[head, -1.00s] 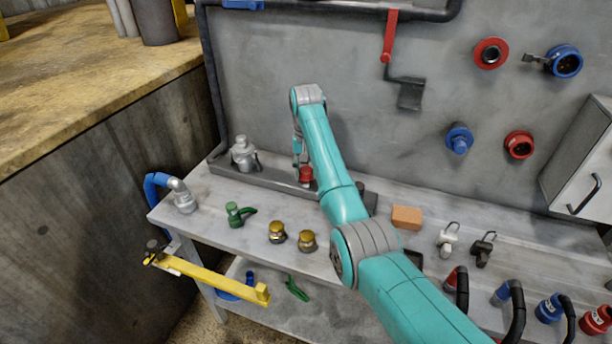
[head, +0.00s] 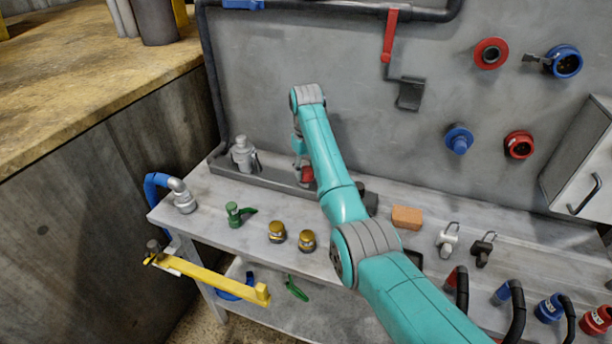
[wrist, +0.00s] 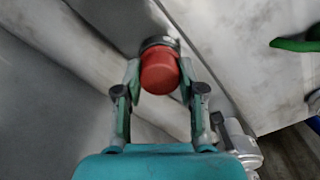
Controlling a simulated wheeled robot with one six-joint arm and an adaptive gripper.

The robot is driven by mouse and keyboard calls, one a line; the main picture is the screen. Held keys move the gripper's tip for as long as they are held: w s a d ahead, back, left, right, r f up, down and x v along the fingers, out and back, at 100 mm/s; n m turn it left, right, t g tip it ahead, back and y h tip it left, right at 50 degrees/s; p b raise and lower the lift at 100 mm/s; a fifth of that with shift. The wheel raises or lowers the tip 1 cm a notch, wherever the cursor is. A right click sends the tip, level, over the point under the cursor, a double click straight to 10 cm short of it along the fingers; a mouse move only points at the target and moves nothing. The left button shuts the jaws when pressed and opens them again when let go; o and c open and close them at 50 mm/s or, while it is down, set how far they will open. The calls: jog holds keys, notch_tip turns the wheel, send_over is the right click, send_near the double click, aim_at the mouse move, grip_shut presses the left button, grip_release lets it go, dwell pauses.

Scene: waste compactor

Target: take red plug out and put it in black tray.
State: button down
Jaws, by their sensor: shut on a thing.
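The red plug (wrist: 160,73) has a dark ring at its far end. My gripper (wrist: 158,80) is shut on it, with one finger on each side. In the head view the red plug (head: 307,174) shows beside my arm, at the right part of the long dark grey tray (head: 262,178) along the back of the bench. My gripper (head: 301,160) is partly hidden there by my arm. I cannot tell whether the plug touches the tray or hangs just above it.
A silver fitting (head: 243,153) stands at the tray's left end. A green-handled valve (head: 236,214), two brass fittings (head: 277,231) and an orange block (head: 407,217) sit on the bench. Red and blue sockets (head: 518,145) are on the wall.

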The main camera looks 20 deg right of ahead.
dwell(0.3)
jog(key=n, duration=0.5)
dwell(0.4)
jog(key=n, duration=0.5)
jog(key=c, duration=0.6)
grip_release()
